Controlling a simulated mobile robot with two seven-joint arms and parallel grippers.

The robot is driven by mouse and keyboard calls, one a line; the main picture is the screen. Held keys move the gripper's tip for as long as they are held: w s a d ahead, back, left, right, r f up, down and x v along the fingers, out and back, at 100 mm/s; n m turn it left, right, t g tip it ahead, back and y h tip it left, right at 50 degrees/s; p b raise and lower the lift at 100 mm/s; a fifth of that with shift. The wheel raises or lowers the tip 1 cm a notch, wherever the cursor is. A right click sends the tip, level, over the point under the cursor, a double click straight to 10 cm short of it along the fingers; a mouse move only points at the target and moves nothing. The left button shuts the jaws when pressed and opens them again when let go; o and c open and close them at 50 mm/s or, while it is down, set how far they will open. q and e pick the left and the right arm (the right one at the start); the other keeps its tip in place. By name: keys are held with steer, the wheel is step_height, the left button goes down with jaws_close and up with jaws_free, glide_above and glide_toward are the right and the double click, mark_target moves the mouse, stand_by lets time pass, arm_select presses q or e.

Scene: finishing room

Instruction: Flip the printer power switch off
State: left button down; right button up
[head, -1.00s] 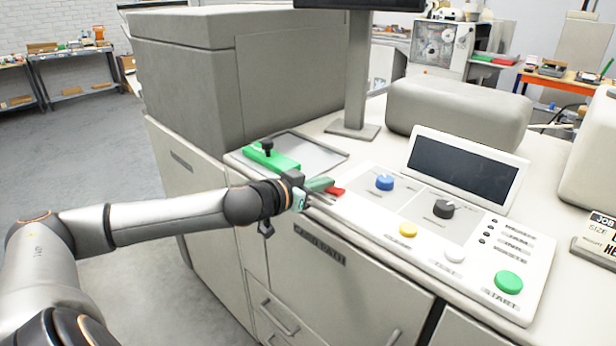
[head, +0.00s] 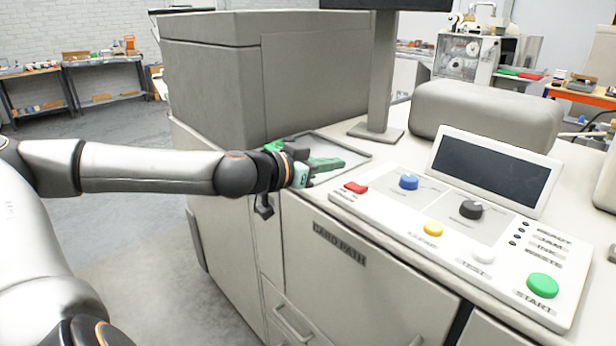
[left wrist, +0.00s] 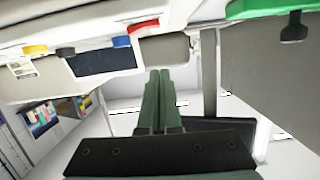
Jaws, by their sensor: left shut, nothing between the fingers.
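The red power switch (head: 356,187) sits at the left end of the printer's white control panel (head: 400,232). It also shows as a red piece at the top of the left wrist view (left wrist: 143,27). I cannot tell from its tilt which way it is set. My left gripper (head: 338,163), with green fingers, is shut and empty. It hovers to the left of and behind the switch, apart from it, near the grey tray (head: 350,146). Its fingers (left wrist: 160,78) point away from the camera in the left wrist view. My right gripper is not in view.
Blue (head: 409,181) and black (head: 470,209) knobs, yellow (head: 433,229), white (head: 484,254) and green (head: 542,285) buttons share the panel. A dark screen (head: 490,168) stands behind. A green part with a black knob (left wrist: 294,28) is near the gripper. A monitor post (head: 381,80) rises behind the tray.

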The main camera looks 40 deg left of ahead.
arm_select(q)
steer(key=b+v, duration=0.1)
steer(key=v, duration=0.1)
steer(key=b+v, duration=0.1)
steer(key=v, duration=0.2)
steer(key=shift+s+a+b, duration=0.3)
steer(key=shift+s+b, duration=0.1)
stand_by(0.4)
